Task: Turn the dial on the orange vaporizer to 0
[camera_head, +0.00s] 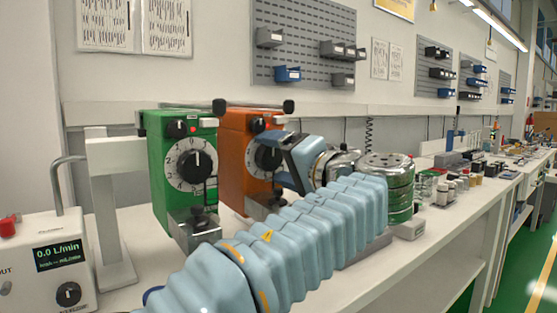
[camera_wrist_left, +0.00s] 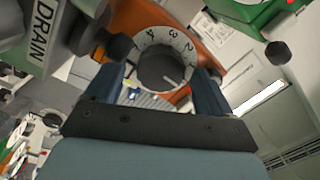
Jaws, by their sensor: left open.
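The orange vaporizer (camera_head: 233,150) stands on the bench just right of the green vaporizer (camera_head: 152,165). Its round black dial (camera_head: 266,158) with a white number ring faces me, partly covered by my left gripper (camera_head: 282,160). In the left wrist view the dial's knob (camera_wrist_left: 160,70) lies between the two blue fingers of my left gripper (camera_wrist_left: 160,86). The fingers are open, with a gap on each side of the knob. A white line on the knob points to the lower right there; 2, 3 and 4 show on the ring's upper part. My right gripper is not in view.
A white flow box (camera_head: 45,265) reading 0.0 L/min stands at the left by a white post (camera_head: 105,210). A metal canister (camera_head: 387,180) stands right of my arm, with small jars (camera_head: 443,192) beyond. Wall panels with bins hang behind the bench.

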